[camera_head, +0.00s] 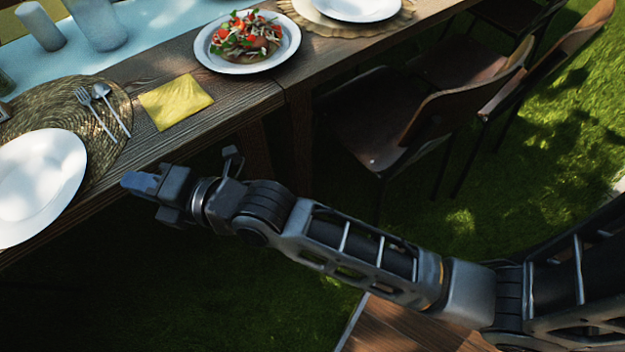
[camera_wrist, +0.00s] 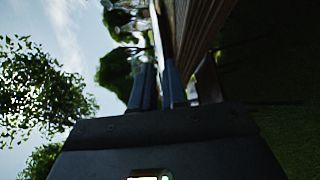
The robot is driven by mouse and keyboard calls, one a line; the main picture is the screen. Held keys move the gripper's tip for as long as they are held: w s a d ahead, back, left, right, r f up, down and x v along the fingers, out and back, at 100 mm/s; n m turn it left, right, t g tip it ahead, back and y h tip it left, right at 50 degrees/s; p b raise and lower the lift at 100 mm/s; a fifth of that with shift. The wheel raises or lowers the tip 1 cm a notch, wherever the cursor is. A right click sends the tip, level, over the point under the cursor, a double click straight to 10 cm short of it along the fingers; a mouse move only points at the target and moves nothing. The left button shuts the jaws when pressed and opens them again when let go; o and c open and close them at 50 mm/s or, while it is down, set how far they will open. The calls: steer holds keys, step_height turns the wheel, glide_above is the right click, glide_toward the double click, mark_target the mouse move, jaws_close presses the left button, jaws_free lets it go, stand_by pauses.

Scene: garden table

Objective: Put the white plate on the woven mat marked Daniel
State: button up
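A white plate (camera_head: 36,184) lies at the left edge of the head view, cut off by the frame. It is over part of a round woven mat (camera_head: 112,98) and reaches to the table's front edge. Another white plate (camera_head: 358,6) sits on a fringed mat (camera_head: 400,22) at the top. No name Daniel is readable on either mat. My gripper (camera_head: 138,184) is beside the table's front edge, right of the left plate and apart from it. In the wrist view its two fingers (camera_wrist: 159,86) show a narrow gap with nothing held between them.
A fork and spoon (camera_head: 104,106) lie on the left mat. A yellow napkin (camera_head: 176,101) and a plate of salad (camera_head: 228,66) are on the wooden table (camera_head: 150,158). Grey cups (camera_head: 40,27) stand at the back left. Chairs (camera_head: 425,115) stand at right on grass.

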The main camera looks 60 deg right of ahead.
steer(key=s+d+f+m+h, duration=0.1)
steer(key=s+d+f+m, duration=0.15)
steer(key=s, duration=0.35)
steer(key=s+d+f+m+h, duration=0.1)
steer(key=s+d+m, duration=0.2)
steer(key=s+m, duration=0.15)
steer(key=s+d+r+m+h, duration=0.1)
steer(key=s+d+r+m, duration=0.2)
steer(key=s+m, duration=0.4)
steer(key=s+d+r+m+g+h, duration=0.1)
steer(key=s+d+r+m, duration=0.3)
steer(key=s, duration=1.4)
steer(key=r+m, duration=0.1)
steer(key=m, duration=0.3)
steer(key=shift+s+d+h, duration=0.15)
steer(key=shift+s+h, duration=0.1)
steer(key=shift+h, duration=0.15)
